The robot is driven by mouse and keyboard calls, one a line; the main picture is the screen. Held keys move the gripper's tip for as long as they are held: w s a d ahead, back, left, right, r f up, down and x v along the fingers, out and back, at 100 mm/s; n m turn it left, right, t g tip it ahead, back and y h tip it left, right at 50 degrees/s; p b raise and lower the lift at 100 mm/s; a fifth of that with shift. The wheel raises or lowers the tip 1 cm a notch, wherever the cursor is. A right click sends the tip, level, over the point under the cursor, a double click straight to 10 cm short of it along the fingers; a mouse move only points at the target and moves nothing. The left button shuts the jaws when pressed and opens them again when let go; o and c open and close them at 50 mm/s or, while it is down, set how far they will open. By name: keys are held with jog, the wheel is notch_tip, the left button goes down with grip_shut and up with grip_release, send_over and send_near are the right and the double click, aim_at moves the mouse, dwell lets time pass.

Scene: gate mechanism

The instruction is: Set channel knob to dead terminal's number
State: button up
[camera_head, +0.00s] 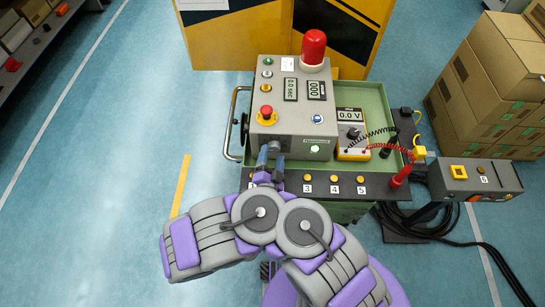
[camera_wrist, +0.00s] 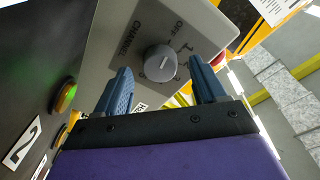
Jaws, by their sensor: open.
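The channel knob (camera_wrist: 161,62) is a round grey dial on a grey plate marked CHANNEL and OFF, with small numbers around it. Which number it points at is unclear. My gripper (camera_wrist: 162,78) is open, with a blue finger on either side of the knob and no clear contact. In the head view my gripper (camera_head: 270,160) is at the front of the grey control box (camera_head: 291,92). The terminal strip (camera_head: 350,189) has yellow terminals numbered 3, 4 and 5; my arm hides part of its left end. The multimeter (camera_head: 351,134) reads 0.0 V.
A red probe (camera_head: 401,176) rests near the strip's right end; a black probe (camera_head: 387,151) is behind it. A red beacon (camera_head: 313,48) tops the control box. A grey pedestal box (camera_head: 474,179) stands right.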

jog(key=shift+w+d+b, duration=0.15)
jog(key=shift+w+b, duration=0.4)
jog(key=shift+w, duration=0.45)
jog(key=c, duration=1.1)
jog(key=shift+o, duration=0.2)
